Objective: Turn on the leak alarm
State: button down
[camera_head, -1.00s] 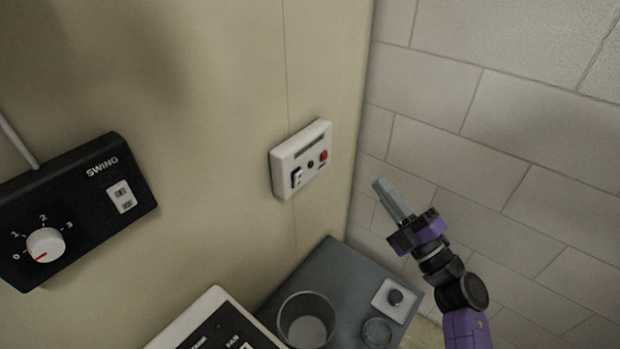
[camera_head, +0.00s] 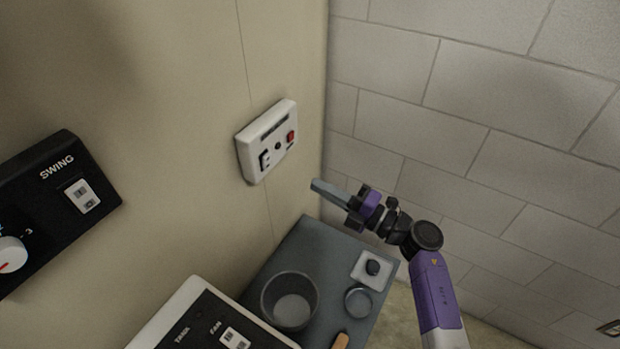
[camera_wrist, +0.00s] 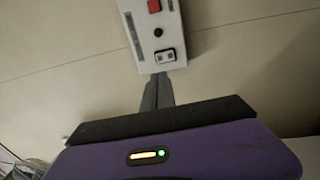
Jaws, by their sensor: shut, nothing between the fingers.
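The leak alarm is most likely the white box (camera_head: 267,141) on the beige wall panel; no name can be read on it. It has a dark slot, a red button (camera_head: 290,137), a dark round knob and a rocker switch (camera_head: 265,159) at its lower left. In the wrist view the box (camera_wrist: 178,40) is at the top, with its rocker switch (camera_wrist: 165,55) lowest, just beyond my fingertips. My gripper (camera_head: 316,185) is shut and empty, to the lower right of the box in the head view, apparently apart from it. Its fingers (camera_wrist: 157,85) point toward the switch end of the box.
A black SWING control box (camera_head: 55,205) is on the panel at left. A white-edged control panel with FAN lettering (camera_head: 195,318) is below. A grey shelf (camera_head: 310,240) holds a cup (camera_head: 290,300), a small dish (camera_head: 358,302) and a white knob plate (camera_head: 372,270). A block wall (camera_head: 450,110) is at right.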

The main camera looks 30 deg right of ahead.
aim_at(268, 157)
jog(key=p+x, duration=0.1)
jog(key=x, duration=1.1)
jog(key=shift+w+a, duration=0.1)
jog(key=shift+w, duration=0.05)
jog(key=shift+w+a+r+p, duration=0.1)
jog(key=shift+w+r+p, duration=0.1)
jog(key=shift+p, duration=0.15)
